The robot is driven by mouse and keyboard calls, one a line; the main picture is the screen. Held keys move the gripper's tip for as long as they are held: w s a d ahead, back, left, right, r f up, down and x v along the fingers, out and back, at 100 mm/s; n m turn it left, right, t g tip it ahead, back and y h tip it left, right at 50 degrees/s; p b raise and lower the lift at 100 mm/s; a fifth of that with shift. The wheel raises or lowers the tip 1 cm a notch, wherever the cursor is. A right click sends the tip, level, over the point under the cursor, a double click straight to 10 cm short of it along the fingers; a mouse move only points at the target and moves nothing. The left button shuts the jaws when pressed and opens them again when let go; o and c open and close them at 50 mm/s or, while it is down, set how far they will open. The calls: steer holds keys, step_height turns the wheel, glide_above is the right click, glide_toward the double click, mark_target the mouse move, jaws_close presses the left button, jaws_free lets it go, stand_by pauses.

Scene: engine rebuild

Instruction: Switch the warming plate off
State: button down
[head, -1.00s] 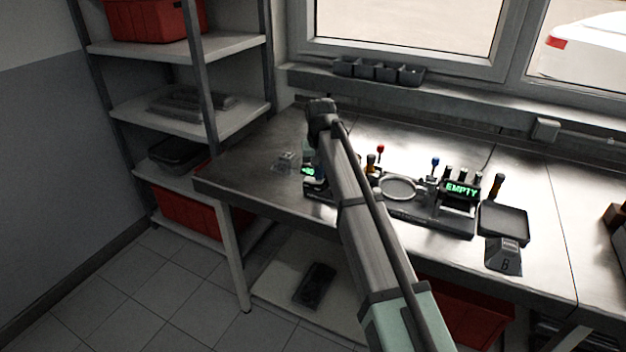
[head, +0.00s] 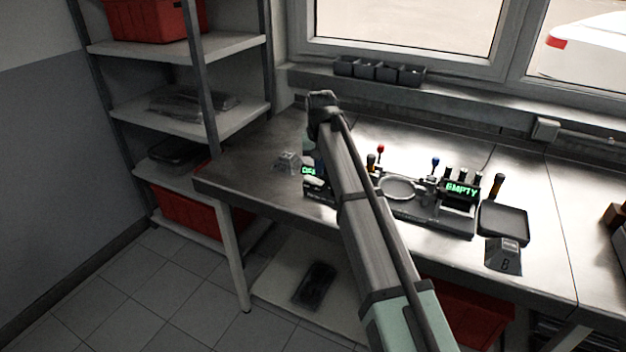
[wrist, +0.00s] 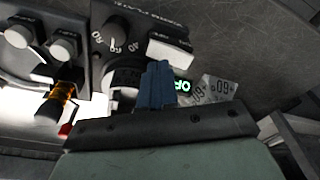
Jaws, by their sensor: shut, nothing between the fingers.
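The warming plate's control unit shows in the wrist view as a dark panel with a round dial (wrist: 112,38) marked with numbers, a white button (wrist: 170,48) and a green lit display (wrist: 182,86). The display's visible letters are "OF", upside down, with the rest hidden by my finger. In the head view the same display (head: 309,171) appears to read OFF at the left end of the bench equipment. My gripper (wrist: 157,84) has its blue fingers shut and empty, in front of the panel beside the display. In the head view my arm hides the fingers and much of the unit.
A fixture with a ring (head: 398,188), levers and an "EMPTY" display (head: 462,188) stands right of my arm. A black tray (head: 503,221) and a block marked B (head: 503,255) are further right. Small tagged blocks (wrist: 217,88) lie beside the unit.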

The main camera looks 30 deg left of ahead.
mark_target(319, 182)
steer(key=shift+r, duration=2.2)
